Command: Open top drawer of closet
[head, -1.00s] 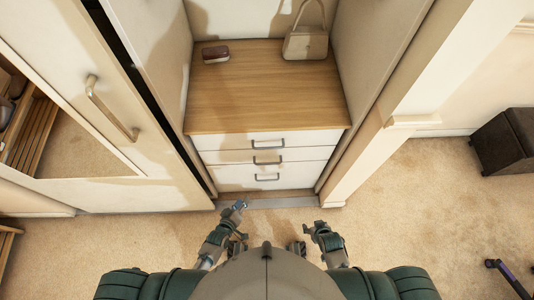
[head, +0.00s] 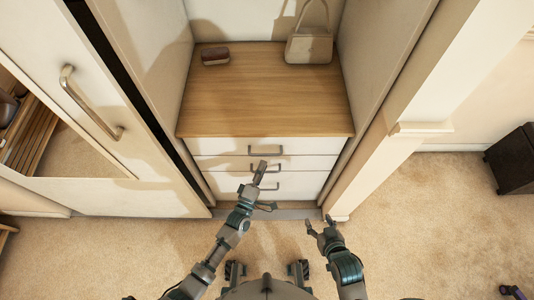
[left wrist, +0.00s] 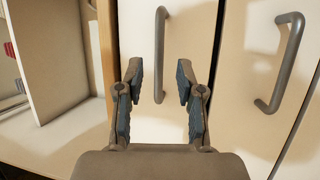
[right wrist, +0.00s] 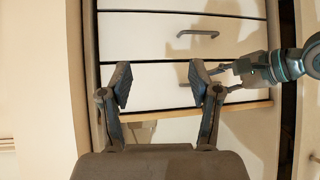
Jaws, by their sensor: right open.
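The closet's top drawer (head: 215,147) is a white front just under the wooden top and looks closed. Its grey bar handle (head: 265,150) shows in the head view. My left gripper (head: 266,187) is open in front of the drawers. In the left wrist view the top drawer's handle (left wrist: 160,50) appears between and just beyond the open fingers (left wrist: 158,82), with no visible contact. My right gripper (head: 318,222) is open and empty, lower and to the right. The right wrist view shows its spread fingers (right wrist: 160,74) before the drawer fronts.
Lower drawers have similar handles; one shows in the left wrist view (left wrist: 283,62). A handbag (head: 309,48) and a small brown item (head: 215,56) rest on the wooden top (head: 265,105). A mirrored door (head: 120,160) stands left, a white post (head: 385,125) right.

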